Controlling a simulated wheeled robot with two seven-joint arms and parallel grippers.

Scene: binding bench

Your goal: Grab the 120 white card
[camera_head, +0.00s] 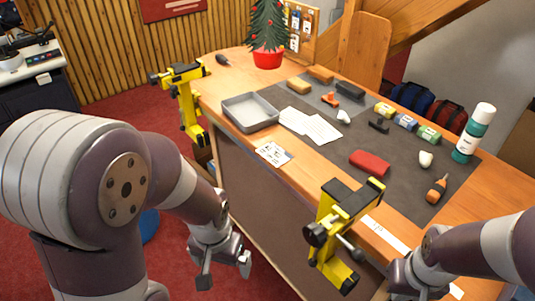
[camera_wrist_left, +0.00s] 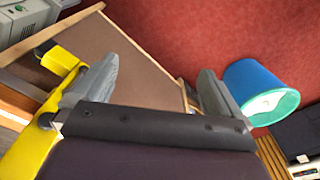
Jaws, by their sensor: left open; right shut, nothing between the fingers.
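Two white cards lie on the bench beside the grey tray: a left one (camera_head: 295,119) and a right one (camera_head: 322,129), overlapping or nearly touching. I cannot read a number on either. A smaller white printed card (camera_head: 273,153) lies near the front edge. My left gripper (camera_head: 226,273) is open and empty, low in front of the bench and well apart from the cards. The left wrist view shows its spread fingers (camera_wrist_left: 155,88) over the red floor and bench side. My right gripper (camera_head: 398,285) is shut and empty at the bottom right, its tips partly hidden.
Yellow clamps stand at the bench's left corner (camera_head: 184,100) and front edge (camera_head: 340,230). A grey tray (camera_head: 250,124), red cloth-like block (camera_head: 369,163), green-white bottle (camera_head: 474,133) and several small tools sit on the bench. A blue bin (camera_wrist_left: 240,85) stands on the floor.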

